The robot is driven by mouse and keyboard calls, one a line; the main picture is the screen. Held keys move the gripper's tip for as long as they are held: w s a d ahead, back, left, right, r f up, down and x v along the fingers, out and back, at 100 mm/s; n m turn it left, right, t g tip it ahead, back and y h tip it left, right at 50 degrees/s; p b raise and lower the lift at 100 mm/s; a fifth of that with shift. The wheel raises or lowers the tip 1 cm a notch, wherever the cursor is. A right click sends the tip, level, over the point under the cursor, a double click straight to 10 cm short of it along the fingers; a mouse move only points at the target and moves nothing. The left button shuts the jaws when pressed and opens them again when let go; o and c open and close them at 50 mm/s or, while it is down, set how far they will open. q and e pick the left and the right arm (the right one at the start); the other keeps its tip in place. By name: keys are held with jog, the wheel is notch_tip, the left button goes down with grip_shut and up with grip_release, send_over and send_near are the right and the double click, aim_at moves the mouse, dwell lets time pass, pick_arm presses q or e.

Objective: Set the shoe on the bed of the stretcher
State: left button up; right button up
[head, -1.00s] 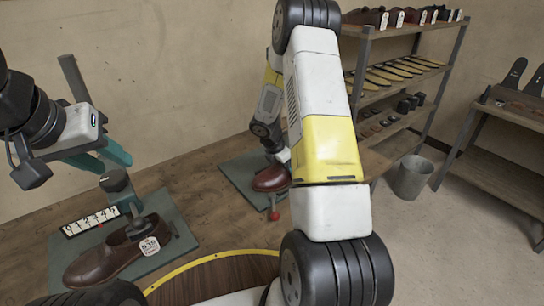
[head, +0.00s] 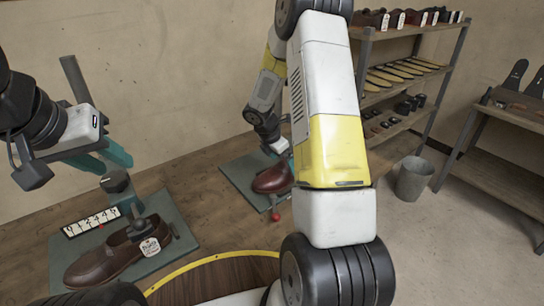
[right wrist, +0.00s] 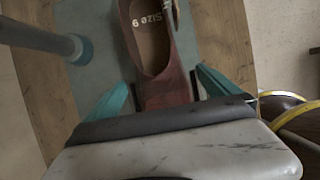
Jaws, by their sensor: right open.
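A brown shoe (head: 272,179) is at the green-grey base plate (head: 242,181) in the middle of the bench. The stretcher's bed is not clear to see; a red knob (head: 276,216) shows at the plate's near edge. In the right wrist view the shoe (right wrist: 155,50) has "Size 9" printed inside. My right gripper (right wrist: 163,92) is open, its teal fingers on either side of the shoe's near end, with gaps visible. In the head view my right arm partly hides it. My left gripper (head: 112,160) hangs at the left, above the other machine.
At the left, a second brown shoe (head: 118,252) with a white tag sits under a machine with a number counter (head: 91,221). In the right wrist view a grey post (right wrist: 45,40) stands left of the shoe. A shelf rack (head: 405,65) and a bin (head: 414,179) stand right.

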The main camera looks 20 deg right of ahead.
jog(key=v, duration=0.6)
jog(key=shift+s+a+r, duration=0.1)
jog(key=shift+a+r, duration=0.05)
jog(key=shift+r, duration=0.15)
